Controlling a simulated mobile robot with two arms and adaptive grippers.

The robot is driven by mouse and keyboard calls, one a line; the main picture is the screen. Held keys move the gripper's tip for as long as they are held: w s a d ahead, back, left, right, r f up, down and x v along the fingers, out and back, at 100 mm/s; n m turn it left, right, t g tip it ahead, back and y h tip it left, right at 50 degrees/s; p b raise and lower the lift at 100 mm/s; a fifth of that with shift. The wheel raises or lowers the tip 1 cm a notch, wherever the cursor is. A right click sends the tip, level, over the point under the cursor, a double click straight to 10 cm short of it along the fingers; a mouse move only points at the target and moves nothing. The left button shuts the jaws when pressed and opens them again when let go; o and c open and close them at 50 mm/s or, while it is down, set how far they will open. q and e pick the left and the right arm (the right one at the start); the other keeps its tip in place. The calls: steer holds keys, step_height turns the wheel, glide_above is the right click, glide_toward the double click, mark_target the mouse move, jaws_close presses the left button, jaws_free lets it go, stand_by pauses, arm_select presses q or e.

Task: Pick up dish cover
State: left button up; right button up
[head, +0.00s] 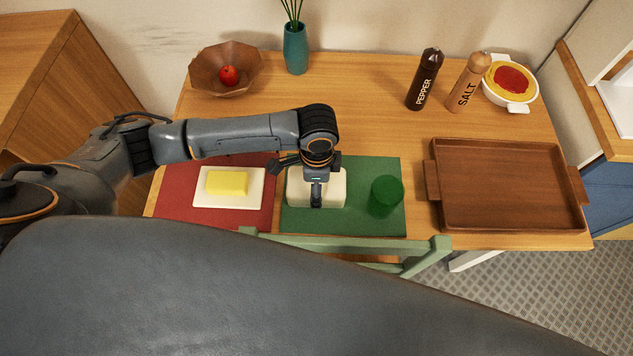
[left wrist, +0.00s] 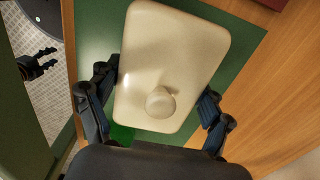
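The cream dish cover (head: 334,186) sits on the green mat (head: 352,226). It is a rounded rectangle with a round knob, clear in the left wrist view (left wrist: 172,45). My left gripper (head: 316,200) is over the cover and hides part of it in the head view. In the left wrist view the left gripper (left wrist: 158,112) is open, with one finger on each side of the cover. I cannot tell whether the fingers touch it. My right gripper (left wrist: 42,62) shows small at the left of the wrist view, fingers apart, away from the table; it is empty.
A green cup (head: 387,196) stands on the mat close to the cover's right. A white board (head: 250,200) with yellow butter (head: 227,183) lies to the left. A wooden tray (head: 508,226) is at the right. A green chair (head: 340,244) stands at the front edge. The table's middle back is clear.

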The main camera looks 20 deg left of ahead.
arm_select(q)
steer(key=shift+c, duration=0.7)
